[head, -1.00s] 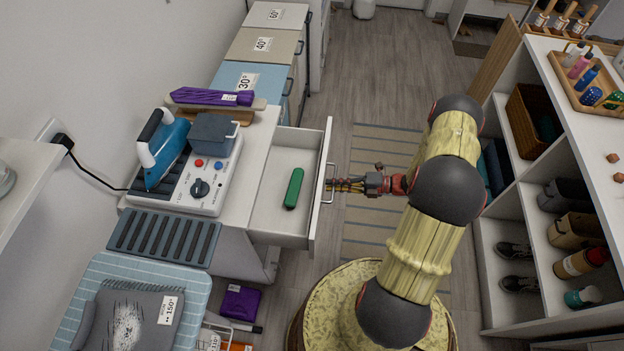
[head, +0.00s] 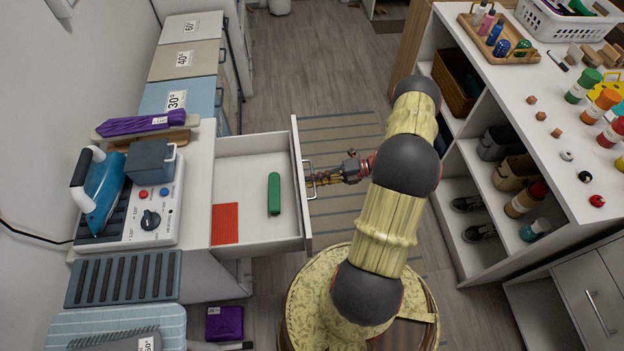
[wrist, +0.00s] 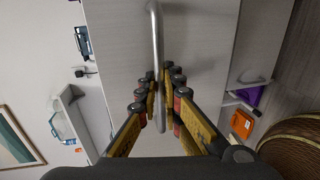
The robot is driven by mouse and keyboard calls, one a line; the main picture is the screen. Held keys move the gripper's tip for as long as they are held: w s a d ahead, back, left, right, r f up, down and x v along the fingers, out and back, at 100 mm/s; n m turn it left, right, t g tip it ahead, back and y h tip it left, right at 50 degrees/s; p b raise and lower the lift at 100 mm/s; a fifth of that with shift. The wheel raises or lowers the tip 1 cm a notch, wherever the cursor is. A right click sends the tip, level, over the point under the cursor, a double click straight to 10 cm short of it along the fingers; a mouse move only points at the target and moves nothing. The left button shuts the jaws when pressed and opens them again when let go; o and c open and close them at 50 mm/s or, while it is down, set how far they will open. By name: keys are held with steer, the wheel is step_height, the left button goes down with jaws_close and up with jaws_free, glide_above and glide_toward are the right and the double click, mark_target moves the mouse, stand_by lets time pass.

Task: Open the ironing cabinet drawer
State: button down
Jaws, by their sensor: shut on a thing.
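The ironing cabinet drawer (head: 237,161) is pulled well out of the white cabinet (head: 205,140). A green object (head: 274,194) and a red striped item (head: 225,223) lie inside it. My gripper (head: 318,179) is at the outer face of the drawer front, on its metal handle (head: 307,166). In the wrist view, the fingers (wrist: 160,100) are shut around the handle bar (wrist: 157,50), one on each side, against the drawer front (wrist: 205,45).
A blue iron (head: 99,195) and a control panel (head: 150,212) stand on the cabinet top. A shelf unit (head: 455,155) with shoes and bottles stands at the right. A striped rug (head: 340,130) and open floor lie between.

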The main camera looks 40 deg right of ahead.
steer(key=c, duration=2.3)
jaws_free()
steer(key=v, duration=1.2)
steer(key=shift+f, duration=0.1)
